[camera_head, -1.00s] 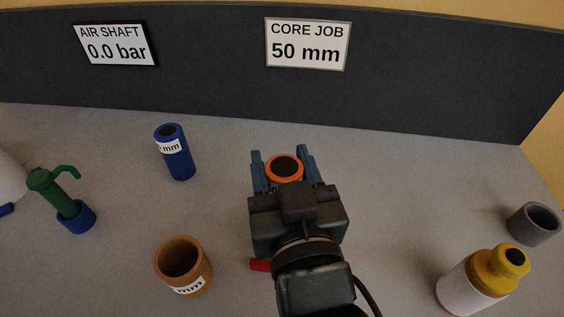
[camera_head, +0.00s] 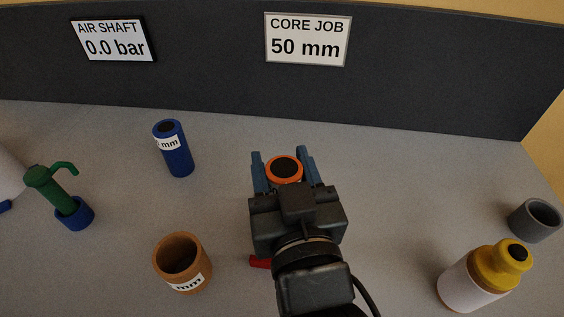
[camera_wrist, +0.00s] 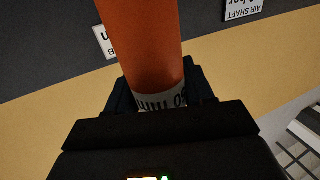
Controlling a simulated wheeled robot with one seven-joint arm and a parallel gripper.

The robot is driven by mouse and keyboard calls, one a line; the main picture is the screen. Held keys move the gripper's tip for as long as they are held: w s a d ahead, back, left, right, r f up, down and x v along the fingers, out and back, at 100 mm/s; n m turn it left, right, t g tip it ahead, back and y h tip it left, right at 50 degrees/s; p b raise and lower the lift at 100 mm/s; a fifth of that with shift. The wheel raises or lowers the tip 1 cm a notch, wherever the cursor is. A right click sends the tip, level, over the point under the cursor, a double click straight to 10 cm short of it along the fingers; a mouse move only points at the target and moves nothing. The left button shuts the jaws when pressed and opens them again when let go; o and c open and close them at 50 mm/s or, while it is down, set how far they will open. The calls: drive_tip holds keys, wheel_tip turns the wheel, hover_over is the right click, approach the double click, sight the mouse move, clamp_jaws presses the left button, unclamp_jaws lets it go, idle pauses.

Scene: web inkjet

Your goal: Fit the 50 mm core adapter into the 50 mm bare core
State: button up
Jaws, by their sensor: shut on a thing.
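My gripper (camera_head: 283,172) is shut on an orange cylindrical adapter with a dark round top (camera_head: 284,170), above the grey table in the head view. In the wrist view the orange adapter (camera_wrist: 142,45) stands out from between the fingers, and its white label (camera_wrist: 162,101) ends in "mm", partly hidden by the gripper. A brown, open-topped core (camera_head: 181,258) stands upright on the table at the lower left of my gripper. Its label shows only "mm"; its size figure cannot be read. The adapter and this core are apart.
A blue cylinder labelled "mm" (camera_head: 173,150) stands at the back left. A green hooked piece in a blue cup (camera_head: 75,213) stands at the far left. A red object (camera_head: 260,262) is partly behind my arm.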

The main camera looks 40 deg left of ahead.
drive_tip(key=shift+f+b, duration=2.75)
drive_tip(key=shift+f, duration=1.25)
drive_tip(key=o, duration=1.2)
drive_tip(key=v, duration=0.7)
drive_tip(key=shift+s+d+b, duration=0.25)
drive_tip(key=shift+d+b, duration=0.05)
drive_tip(key=shift+b, duration=0.1)
